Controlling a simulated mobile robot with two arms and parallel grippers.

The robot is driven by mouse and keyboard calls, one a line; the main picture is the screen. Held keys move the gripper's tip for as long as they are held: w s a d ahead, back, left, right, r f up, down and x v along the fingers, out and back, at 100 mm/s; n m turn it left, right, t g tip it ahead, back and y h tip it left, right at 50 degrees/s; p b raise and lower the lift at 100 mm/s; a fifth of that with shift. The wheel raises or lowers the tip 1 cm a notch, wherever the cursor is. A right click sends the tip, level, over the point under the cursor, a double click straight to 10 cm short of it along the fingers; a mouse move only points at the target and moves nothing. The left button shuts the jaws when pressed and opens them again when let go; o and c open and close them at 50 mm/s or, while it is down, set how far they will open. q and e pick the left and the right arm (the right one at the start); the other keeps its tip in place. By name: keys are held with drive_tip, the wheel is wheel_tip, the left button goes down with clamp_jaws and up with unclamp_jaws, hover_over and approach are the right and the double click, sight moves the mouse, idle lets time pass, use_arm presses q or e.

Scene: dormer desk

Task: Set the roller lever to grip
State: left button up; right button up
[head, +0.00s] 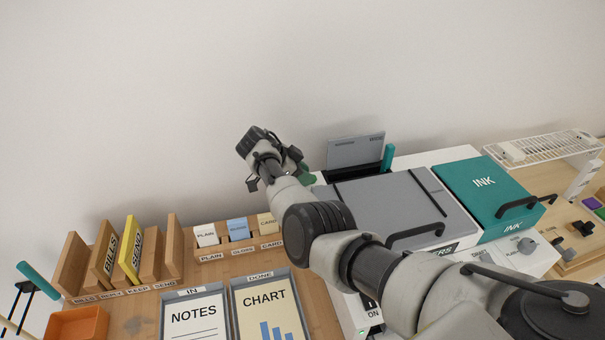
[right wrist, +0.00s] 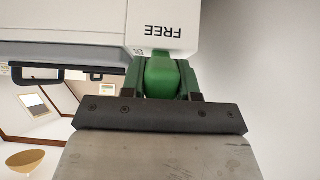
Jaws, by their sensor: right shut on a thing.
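The green roller lever (right wrist: 162,75) shows in the right wrist view, beside the white printer body, just below an upside-down label reading FREE (right wrist: 163,29). My right gripper (right wrist: 163,88) is shut on the lever, with a dark green finger on each side. In the head view my right gripper (head: 280,163) is at the far left side of the printer (head: 385,205), and my arm covers much of that side. A bit of green shows there, but I cannot tell lever from finger. The GRIP marking is not visible. My left gripper is not in view.
A teal INK cover (head: 485,190) and a black handle (head: 415,232) are on the printer's right and front. A grey upright paper support (head: 355,151) stands behind. Wooden file sorters (head: 172,245) and two paper trays (head: 237,308) stand left. The wall is close behind.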

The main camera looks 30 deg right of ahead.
drive_tip(key=shift+r, duration=0.15)
drive_tip(key=y+p, duration=0.1)
drive_tip(key=d+r+t+y+p, duration=0.1)
drive_tip(key=y, duration=0.1)
drive_tip(key=shift+s+p, duration=0.1)
drive_tip(key=shift+p, duration=0.3)
drive_tip(key=shift+s+d+r+t+y+p, duration=0.1)
drive_tip(key=shift+d+t+y+p, duration=0.1)
drive_tip(key=shift+y+p, duration=0.35)
drive_tip(key=shift+d+r+t+y+p, duration=0.1)
drive_tip(key=shift+d+y+p, duration=0.1)
drive_tip(key=shift+y+p, duration=0.35)
drive_tip(key=shift+d+y, duration=0.2)
drive_tip(key=shift+y, duration=0.4)
drive_tip(key=o, duration=0.9)
drive_tip(key=shift+f, duration=0.1)
drive_tip(key=v, duration=0.3)
drive_tip(key=b+v, duration=0.1)
drive_tip(key=v, duration=0.6)
drive_tip(key=shift+s+d+r+b, duration=0.1)
drive_tip(key=shift+s+r+b, duration=0.15)
drive_tip(key=shift+r, duration=0.2)
